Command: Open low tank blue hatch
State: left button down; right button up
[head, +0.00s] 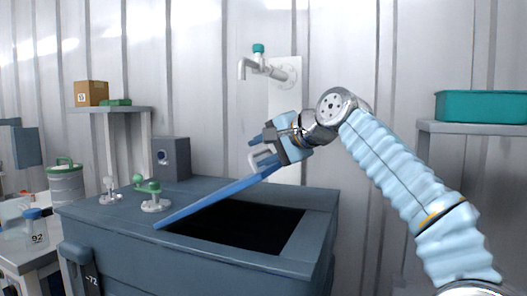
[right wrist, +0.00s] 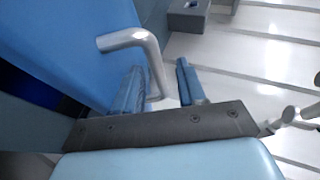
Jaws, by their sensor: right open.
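The low tank (head: 125,240) is a blue-grey box with a dark square opening (head: 240,225) in its top. Its blue hatch (head: 212,203) is tilted up over the opening, its raised end at the right by my right gripper. In the right wrist view the hatch (right wrist: 65,40) fills the upper left, with its bent grey metal handle (right wrist: 135,40). My right gripper (head: 262,148) is open at the handle. In the right wrist view part of the handle shows between its two blue fingers (right wrist: 160,85); contact cannot be told. My left gripper is not in view.
A tap (head: 262,65) sticks out of the wall above. A shelf holds a cardboard box (head: 92,93) at left; a teal bin (head: 480,106) stands at right.

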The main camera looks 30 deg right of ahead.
jog(key=shift+s, duration=0.1)
jog(key=v, duration=1.3)
jog(key=shift+s, duration=0.25)
jog(key=shift+d+r, duration=0.1)
jog(key=shift+c, duration=0.4)
